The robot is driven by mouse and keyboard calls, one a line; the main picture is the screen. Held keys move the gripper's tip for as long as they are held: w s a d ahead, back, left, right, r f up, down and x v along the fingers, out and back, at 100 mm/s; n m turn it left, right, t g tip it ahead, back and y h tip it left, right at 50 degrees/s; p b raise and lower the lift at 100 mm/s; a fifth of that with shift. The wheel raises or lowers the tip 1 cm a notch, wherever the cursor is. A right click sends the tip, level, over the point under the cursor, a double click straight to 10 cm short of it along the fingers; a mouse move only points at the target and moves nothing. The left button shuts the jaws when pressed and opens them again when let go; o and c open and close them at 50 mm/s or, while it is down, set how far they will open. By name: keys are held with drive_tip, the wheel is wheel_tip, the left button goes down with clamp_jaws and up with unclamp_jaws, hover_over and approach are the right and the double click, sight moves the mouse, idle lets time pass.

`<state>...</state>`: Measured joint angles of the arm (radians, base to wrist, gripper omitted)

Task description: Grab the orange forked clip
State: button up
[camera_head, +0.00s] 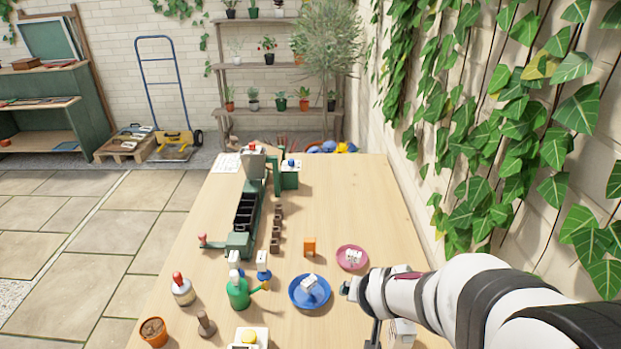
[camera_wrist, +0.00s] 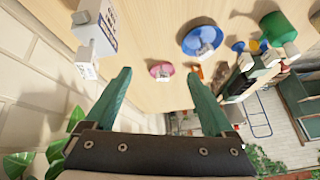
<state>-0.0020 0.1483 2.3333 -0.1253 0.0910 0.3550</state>
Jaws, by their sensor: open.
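A small orange piece (camera_head: 310,246) stands upright on the table, behind the blue plate and left of the pink saucer. It is the only thing that fits the clip, but its fork is too small to make out. In the wrist view the orange piece (camera_wrist: 196,72) shows small, close to the right fingertip in the picture but farther off. My gripper (camera_head: 347,289) is at the right of the blue plate, nearer the camera than the orange piece. In the wrist view my gripper (camera_wrist: 160,82) has its two green fingers wide apart with nothing between them.
The blue plate (camera_head: 296,300) and the pink saucer (camera_head: 341,262) each hold white pieces. A green watering can (camera_head: 238,293) and a dark tray (camera_head: 246,211) stand left. A white box (camera_head: 402,335) stands beside my arm. The table's back right is clear.

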drive_tip(key=w+a+f+n+t+y, duration=0.1)
drive_tip(key=w+a+f+t, duration=0.15)
drive_tip(key=w, duration=0.45)
drive_tip(key=n+t+y, duration=0.2)
drive_tip(key=t+y, duration=0.1)
approach(311, 248)
drive_tip(key=x, duration=0.9)
drive_tip(key=shift+a+r, duration=0.1)
clamp_jaws()
